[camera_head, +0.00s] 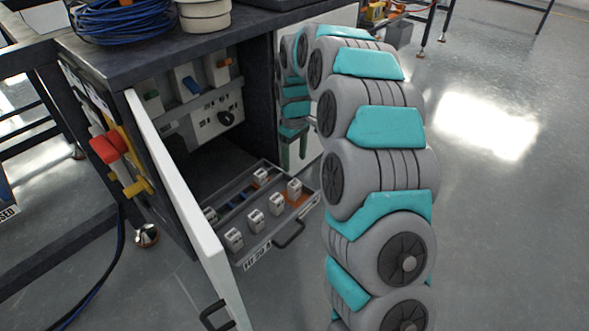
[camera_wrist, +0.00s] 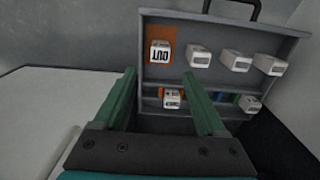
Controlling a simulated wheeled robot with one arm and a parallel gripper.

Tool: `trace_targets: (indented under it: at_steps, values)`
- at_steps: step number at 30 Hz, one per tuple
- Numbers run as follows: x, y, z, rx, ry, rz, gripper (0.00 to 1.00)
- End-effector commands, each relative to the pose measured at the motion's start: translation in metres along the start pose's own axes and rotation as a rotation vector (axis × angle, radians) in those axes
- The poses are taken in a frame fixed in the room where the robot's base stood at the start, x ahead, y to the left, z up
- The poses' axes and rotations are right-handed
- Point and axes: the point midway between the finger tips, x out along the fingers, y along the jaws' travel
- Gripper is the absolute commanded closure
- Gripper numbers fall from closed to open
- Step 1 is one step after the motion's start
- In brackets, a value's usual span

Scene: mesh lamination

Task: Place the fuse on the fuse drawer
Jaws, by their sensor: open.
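The fuse drawer (camera_head: 305,208) is pulled out of the low cabinet and also shows in the wrist view (camera_wrist: 220,22). White fuses stand in its front row; one fuse (camera_head: 294,188) stands on an orange patch and shows "OUT" in the wrist view (camera_wrist: 160,50). In the back row, another fuse (camera_wrist: 172,98) with orange beside it appears between my fingers in the wrist view, and one (camera_wrist: 250,103) stands at the right. My gripper (camera_head: 293,166) points down above the drawer's right end. In the wrist view my gripper (camera_wrist: 159,75) is open, with no fuse held.
The white cabinet door (camera_head: 185,200) stands open left of the drawer. The drawer handle (camera_head: 288,236) sticks out in front. Switches (camera_head: 212,110) line a panel above the drawer. A blue cable coil (camera_head: 120,18) lies on top. Floor at right (camera_head: 500,230) is clear.

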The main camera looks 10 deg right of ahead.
Motion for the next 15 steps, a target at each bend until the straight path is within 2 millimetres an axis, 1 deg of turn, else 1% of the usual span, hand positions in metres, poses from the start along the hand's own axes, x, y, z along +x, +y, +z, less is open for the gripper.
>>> trace_targets:
  at_steps: [3, 7, 10, 14, 15]
  values:
    - [-0.009, 0.001, -0.001, 0.000, 0.004, 0.002, 0.26]
    - [-0.012, 0.000, 0.000, 0.001, 0.002, 0.001, 0.26]
    - [-0.017, -0.006, 0.005, 0.008, 0.001, -0.003, 0.26]
    - [-0.036, -0.025, 0.024, 0.038, -0.002, -0.014, 0.26]
    - [-0.043, -0.034, 0.033, 0.051, -0.003, -0.018, 0.26]
